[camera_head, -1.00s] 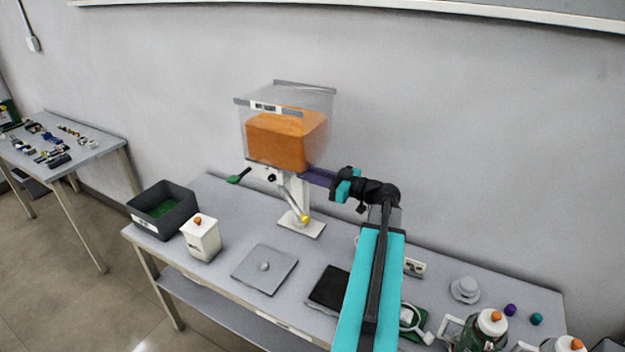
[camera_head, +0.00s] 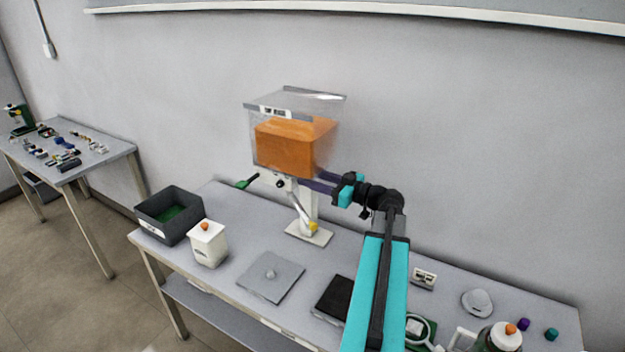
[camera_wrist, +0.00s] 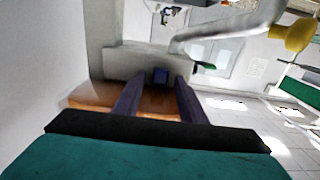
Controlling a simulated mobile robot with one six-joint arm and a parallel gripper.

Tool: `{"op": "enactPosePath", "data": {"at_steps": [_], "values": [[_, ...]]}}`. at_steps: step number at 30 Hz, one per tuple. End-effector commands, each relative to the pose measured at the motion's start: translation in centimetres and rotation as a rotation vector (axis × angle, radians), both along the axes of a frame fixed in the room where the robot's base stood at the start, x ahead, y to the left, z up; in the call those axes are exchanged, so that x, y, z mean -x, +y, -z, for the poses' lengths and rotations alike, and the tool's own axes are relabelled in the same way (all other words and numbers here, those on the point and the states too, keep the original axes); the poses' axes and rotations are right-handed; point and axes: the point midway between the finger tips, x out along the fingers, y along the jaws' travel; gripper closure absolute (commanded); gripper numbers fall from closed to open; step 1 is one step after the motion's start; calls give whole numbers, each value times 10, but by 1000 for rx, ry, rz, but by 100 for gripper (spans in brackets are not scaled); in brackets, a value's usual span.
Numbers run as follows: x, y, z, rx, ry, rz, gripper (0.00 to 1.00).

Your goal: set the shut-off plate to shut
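The pump hopper (camera_head: 287,150) is a clear box with orange contents, on a white stand (camera_head: 308,212). A green handle (camera_head: 246,183) sticks out at its lower left; it also shows in the wrist view (camera_wrist: 206,67). I cannot tell whether it belongs to the shut-off plate. My gripper (camera_head: 306,184) is under the hopper's right side. In the wrist view its two purple fingers (camera_wrist: 157,88) are apart, pointing at a pale grey block (camera_wrist: 135,62). A small blue tab (camera_wrist: 160,75) shows between the fingers, with gaps at both sides. The plate itself is not clearly visible.
A white spout with a yellow tip (camera_head: 312,226) hangs below the hopper. A dark bin (camera_head: 168,214), a white canister (camera_head: 208,244), a grey plate with a knob (camera_head: 271,277) and a black pad (camera_head: 334,297) are on the bench. The wall is close behind.

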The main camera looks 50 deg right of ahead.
Motion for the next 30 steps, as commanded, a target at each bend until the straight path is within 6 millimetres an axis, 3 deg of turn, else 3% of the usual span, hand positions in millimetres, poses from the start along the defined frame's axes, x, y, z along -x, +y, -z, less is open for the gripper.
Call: {"op": "enactPosePath", "data": {"at_steps": [11, 30], "values": [[13, -4, 2, 0, 1, 2, 62], [97, -25, 3, 1, 0, 3, 62]]}}
